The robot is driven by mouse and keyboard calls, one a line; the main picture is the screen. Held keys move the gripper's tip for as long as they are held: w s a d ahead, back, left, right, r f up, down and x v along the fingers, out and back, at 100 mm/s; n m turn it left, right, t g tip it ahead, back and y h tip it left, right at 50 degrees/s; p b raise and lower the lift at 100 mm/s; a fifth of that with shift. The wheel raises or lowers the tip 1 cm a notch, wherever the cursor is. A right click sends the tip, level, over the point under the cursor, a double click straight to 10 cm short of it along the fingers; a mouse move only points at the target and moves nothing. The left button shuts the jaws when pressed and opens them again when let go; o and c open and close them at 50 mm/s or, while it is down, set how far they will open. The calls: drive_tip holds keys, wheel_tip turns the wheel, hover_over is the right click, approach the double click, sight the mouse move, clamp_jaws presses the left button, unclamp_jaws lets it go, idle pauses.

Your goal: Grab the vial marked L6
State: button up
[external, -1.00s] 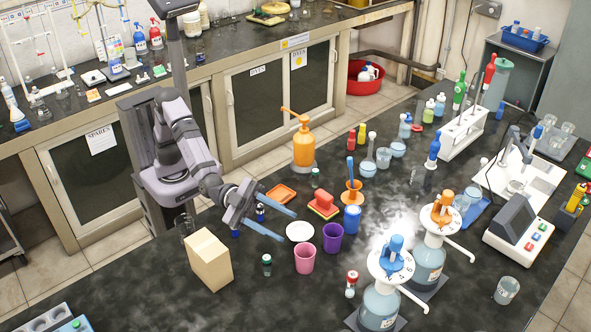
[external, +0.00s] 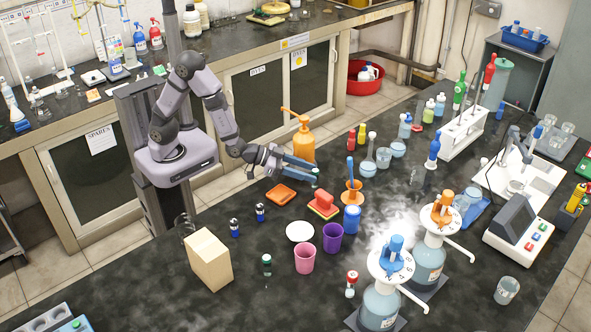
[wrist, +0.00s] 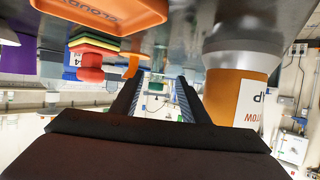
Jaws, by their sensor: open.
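My gripper (external: 308,170) is open and held low beside the orange pump bottle. A small dark vial with a green cap (external: 316,178) shows at its fingertips; I cannot tell whether it is between the jaws. In the wrist view the two fingers of my gripper (wrist: 160,80) stand apart, with a small pale greenish shape between or beyond them. Two dark-blue vials with pale bands, a left one (external: 234,228) and a right one (external: 260,212), stand by the box. Another green-capped vial (external: 267,265) and a red-capped vial (external: 351,283) stand nearer the front. I cannot read any vial's mark.
The orange pump bottle (external: 304,142) is close to my gripper and large in the wrist view (wrist: 235,92). An orange tray (external: 281,195), red stamp-like block (external: 323,205), white dish (external: 300,231), pink cup (external: 305,258) and cardboard box (external: 209,260) stand nearby.

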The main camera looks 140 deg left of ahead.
sight(325, 187)
drive_tip(key=shift+p+x, duration=0.9)
drive_tip(key=shift+x, duration=2.6)
drive_tip(key=shift+w+d+r, duration=0.1)
drive_tip(key=shift+w+d, duration=0.05)
drive_tip(key=shift+w, duration=0.05)
clamp_jaws()
